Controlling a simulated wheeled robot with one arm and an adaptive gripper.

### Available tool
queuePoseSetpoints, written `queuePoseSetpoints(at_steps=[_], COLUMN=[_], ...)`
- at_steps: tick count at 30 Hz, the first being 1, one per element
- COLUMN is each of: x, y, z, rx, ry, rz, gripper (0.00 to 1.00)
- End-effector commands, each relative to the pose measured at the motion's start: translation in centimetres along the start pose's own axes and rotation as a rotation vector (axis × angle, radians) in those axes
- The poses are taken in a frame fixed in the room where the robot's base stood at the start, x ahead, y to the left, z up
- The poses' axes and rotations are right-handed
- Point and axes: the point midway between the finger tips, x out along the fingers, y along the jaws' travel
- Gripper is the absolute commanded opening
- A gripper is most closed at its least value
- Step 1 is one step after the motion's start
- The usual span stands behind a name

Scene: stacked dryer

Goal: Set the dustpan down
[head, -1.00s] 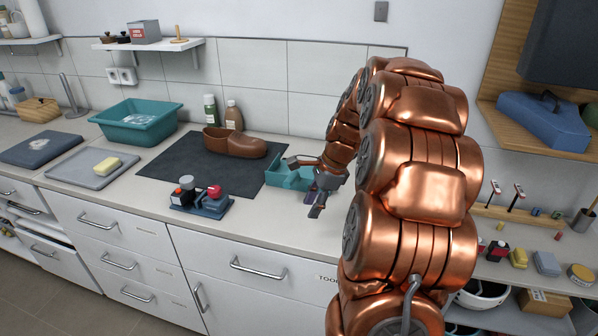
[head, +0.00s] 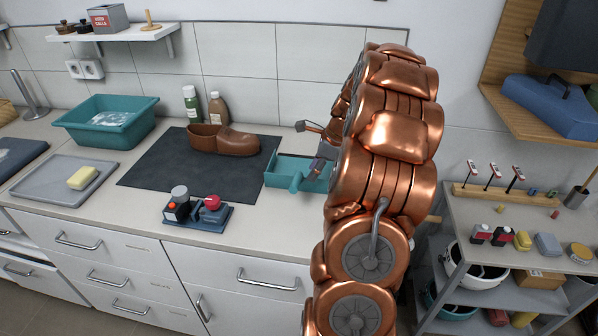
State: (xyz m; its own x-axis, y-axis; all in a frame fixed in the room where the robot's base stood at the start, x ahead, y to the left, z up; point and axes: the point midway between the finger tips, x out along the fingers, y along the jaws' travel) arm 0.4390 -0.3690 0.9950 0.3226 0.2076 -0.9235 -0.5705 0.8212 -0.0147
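The teal dustpan (head: 275,172) sits on the pale counter, just right of the dark mat. One grey finger points left over the back of the pan; the other shows lower down, near the pan's right side. The fingers look spread apart, with nothing visible between them. My copper arm hides the pan's right end and part of the gripper, so any contact between them cannot be made out.
The dark mat (head: 165,180) carries a brown shoe (head: 225,140). A red-knobbed device (head: 200,215) stands at the front edge. Two bottles (head: 204,106), a teal basin (head: 105,122) and a grey tray (head: 50,185) are further left. A shelf unit (head: 480,225) stands right.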

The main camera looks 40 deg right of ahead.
Motion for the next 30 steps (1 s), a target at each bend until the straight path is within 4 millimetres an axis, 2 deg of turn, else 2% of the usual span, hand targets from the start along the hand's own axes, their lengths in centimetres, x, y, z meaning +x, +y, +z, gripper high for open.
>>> queuePoseSetpoints(at_steps=[8, 18, 25, 26, 30], x=[1.8, 5.7, 6.0, 6.0, 6.0], y=[0.0, -0.1, -0.1, -0.2, -0.2], z=[0.2, 0.1, 0.0, 0.0, 0.0], rx=[0.001, 0.002, 0.002, 0.002, 0.002], ry=[0.0, 0.001, 0.001, 0.001, 0.001], rz=[0.006, 0.006, 0.002, 0.002, 0.002], gripper=[0.4, 0.4, 0.4, 0.39, 0.24])
